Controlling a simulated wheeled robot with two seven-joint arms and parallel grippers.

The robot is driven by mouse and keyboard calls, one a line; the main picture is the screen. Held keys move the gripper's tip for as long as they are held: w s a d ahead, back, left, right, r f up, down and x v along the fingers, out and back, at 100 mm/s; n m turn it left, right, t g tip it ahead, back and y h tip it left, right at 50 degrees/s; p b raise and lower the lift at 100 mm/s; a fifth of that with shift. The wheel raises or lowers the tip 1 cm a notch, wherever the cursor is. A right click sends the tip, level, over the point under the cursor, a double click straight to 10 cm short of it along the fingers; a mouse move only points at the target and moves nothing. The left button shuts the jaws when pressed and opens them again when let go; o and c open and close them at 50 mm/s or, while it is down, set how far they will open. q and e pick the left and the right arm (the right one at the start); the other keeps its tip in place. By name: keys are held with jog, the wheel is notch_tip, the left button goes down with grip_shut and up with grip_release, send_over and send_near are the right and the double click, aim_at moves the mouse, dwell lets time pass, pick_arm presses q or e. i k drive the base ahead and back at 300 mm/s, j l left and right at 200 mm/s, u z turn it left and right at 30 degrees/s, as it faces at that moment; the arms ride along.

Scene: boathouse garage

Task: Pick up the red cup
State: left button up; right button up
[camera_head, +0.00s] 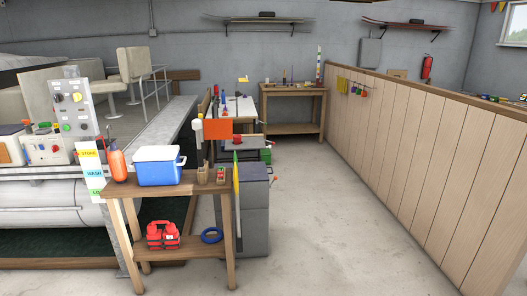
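A small red object (237,140), perhaps the red cup, sits on a dark-topped unit in the middle distance, behind the near wooden table. It is too small for me to be sure of its shape. Neither of my grippers is in view.
A near wooden table (128,190) bears a blue-and-white cooler (158,166) and an orange-red bottle (118,162); a red container (162,236) is on its lower shelf. A grey cabinet (256,220) stands beside it. A wood-panelled partition (420,150) runs along the right. Clear concrete floor (335,220) lies between.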

aim_at(237, 143)
jog(key=i+z, duration=0.25)
jog(key=i, duration=0.6)
jog(key=i+j+z, duration=0.2)
jog(key=i, duration=0.65)
jog(key=i+l+z, duration=0.15)
jog(key=i+z, duration=0.15)
jog(key=i, duration=0.7)
jog(key=i+j+z, duration=0.1)
jog(key=i+z, duration=0.2)
jog(key=i, duration=0.65)
jog(key=i+u, duration=0.25)
jog(key=i, duration=0.25)
jog(key=i+u, duration=0.25)
jog(key=i, duration=0.2)
jog(key=i+l+u, duration=0.25)
jog(key=i, duration=0.2)
jog(key=i+l+u, duration=0.15)
jog(key=i+u, duration=0.15)
jog(key=i, duration=0.2)
jog(key=i+u, duration=0.3)
jog(key=u, duration=0.15)
jog(key=i+u, duration=0.25)
jog(key=u, duration=0.2)
jog(key=i+l+u, duration=0.25)
jog(key=u, duration=0.2)
jog(key=i+l+u, duration=0.25)
jog(key=u, duration=0.2)
